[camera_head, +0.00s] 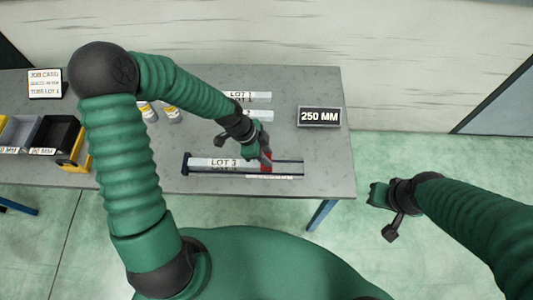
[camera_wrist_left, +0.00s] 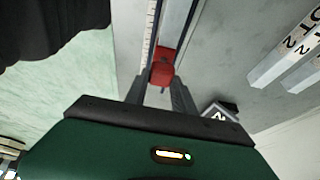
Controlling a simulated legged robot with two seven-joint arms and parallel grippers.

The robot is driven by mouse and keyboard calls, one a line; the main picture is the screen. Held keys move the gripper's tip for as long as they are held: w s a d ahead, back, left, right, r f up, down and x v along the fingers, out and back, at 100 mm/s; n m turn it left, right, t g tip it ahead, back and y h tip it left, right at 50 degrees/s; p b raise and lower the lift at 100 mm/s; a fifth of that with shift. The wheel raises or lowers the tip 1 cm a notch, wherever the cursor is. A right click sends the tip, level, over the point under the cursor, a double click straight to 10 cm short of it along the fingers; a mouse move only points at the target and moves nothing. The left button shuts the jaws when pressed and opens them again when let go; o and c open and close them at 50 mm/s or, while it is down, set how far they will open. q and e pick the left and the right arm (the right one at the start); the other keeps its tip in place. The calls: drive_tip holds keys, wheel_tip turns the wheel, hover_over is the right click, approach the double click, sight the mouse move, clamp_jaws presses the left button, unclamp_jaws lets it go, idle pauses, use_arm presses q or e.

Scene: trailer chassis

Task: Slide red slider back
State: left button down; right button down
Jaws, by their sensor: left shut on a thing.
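The red slider (camera_head: 265,162) sits on a dark-railed track (camera_head: 290,168) on the grey table, at the right end of a pale bar marked LOT 3 (camera_head: 222,162). My left gripper (camera_head: 262,158) reaches down over the slider and partly hides it. In the left wrist view the red slider (camera_wrist_left: 162,72) lies between the two dark fingers of my left gripper (camera_wrist_left: 163,90), which are shut on it. My right gripper (camera_head: 385,195) is off the table's right side, over the floor; its fingers are too unclear to tell whether they are open.
Pale bars marked LOT (camera_head: 250,97) lie behind the track. A 250 MM sign (camera_head: 319,116) stands at the back right. Yellow-and-white bottles (camera_head: 160,110), dark bins (camera_head: 50,135) and a job card (camera_head: 45,83) are at left. A pale scale strip (camera_head: 270,177) runs along the track's front.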

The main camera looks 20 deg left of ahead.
use_arm(q)
drive_tip(key=shift+a+f, duration=0.1)
drive_tip(key=shift+a, duration=0.1)
drive_tip(key=d, duration=0.3)
drive_tip(key=w+d+b, duration=0.1)
drive_tip(key=d, duration=0.2)
drive_tip(key=w+d, duration=0.1)
drive_tip(key=d, duration=0.2)
drive_tip(key=shift+w+d, duration=0.1)
drive_tip(key=shift+w, duration=0.15)
drive_tip(key=c, duration=1)
unclamp_jaws()
drive_tip(key=shift+w+a, duration=0.1)
drive_tip(key=shift+a, duration=0.15)
drive_tip(key=shift+c, duration=0.2)
drive_tip(key=shift+r, duration=0.2)
drive_tip(key=v, duration=1.6)
drive_tip(key=shift+a+r+p, duration=0.15)
drive_tip(key=shift+a+p, duration=0.05)
drive_tip(key=shift+p, duration=0.2)
